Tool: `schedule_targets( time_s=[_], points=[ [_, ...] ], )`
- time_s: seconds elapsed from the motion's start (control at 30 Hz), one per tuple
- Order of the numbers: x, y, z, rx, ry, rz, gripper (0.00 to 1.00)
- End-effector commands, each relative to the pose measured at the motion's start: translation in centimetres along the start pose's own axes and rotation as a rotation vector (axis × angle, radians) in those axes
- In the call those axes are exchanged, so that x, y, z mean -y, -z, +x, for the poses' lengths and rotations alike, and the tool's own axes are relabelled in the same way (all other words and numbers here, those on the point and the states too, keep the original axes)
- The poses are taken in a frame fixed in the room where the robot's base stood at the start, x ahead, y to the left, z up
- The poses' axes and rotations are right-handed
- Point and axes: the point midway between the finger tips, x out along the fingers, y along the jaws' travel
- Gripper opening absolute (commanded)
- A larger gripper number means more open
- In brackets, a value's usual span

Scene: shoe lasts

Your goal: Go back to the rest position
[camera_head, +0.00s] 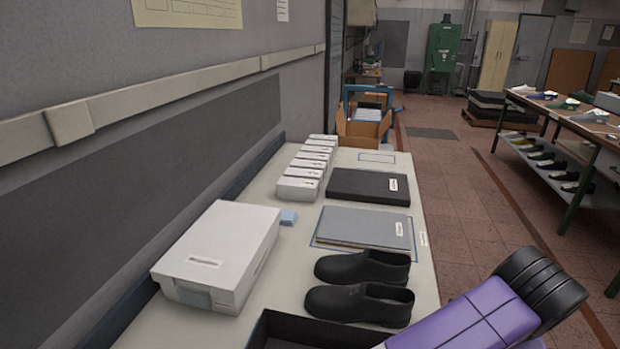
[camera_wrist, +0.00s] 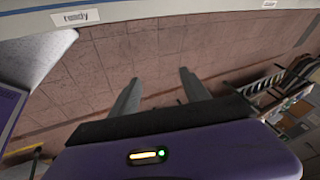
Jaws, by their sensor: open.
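My gripper (camera_wrist: 160,95) shows in the wrist view with its two grey fingers apart and nothing between them. Tiled floor is seen beyond the fingers. In the head view, part of my purple arm with a black joint reaches in at the lower right, and the gripper itself is not visible there. A pair of black shoes (camera_head: 362,267) lies on the light table (camera_head: 419,275), side by side, to the left of the arm. A black open box (camera_head: 290,330) at the bottom edge is partly cut off and partly behind the arm.
A wall runs along the left. A shoe rack (camera_head: 570,130) stands right, with open floor (camera_head: 462,215) between.

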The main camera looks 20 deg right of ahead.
Motion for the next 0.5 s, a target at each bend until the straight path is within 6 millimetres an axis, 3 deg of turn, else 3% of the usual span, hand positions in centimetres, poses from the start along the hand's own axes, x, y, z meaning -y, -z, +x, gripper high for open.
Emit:
schedule_targets(
  time_s=[0.03,0.17,0.3,0.4,0.5],
  points=[
    [1.8,2.5,-0.5,-0.094,0.072,-0.034,0.55],
    [6.9,8.6,-3.5,-0.346,0.263,-0.128,0.55],
    [12.1,13.5,-9.1,-0.638,0.471,-0.254,0.55],
    [14.8,14.7,-13.4,-0.816,0.604,-0.349,0.55],
    [16.9,14.4,-17.5,-0.97,0.73,-0.447,0.55]
  ],
)
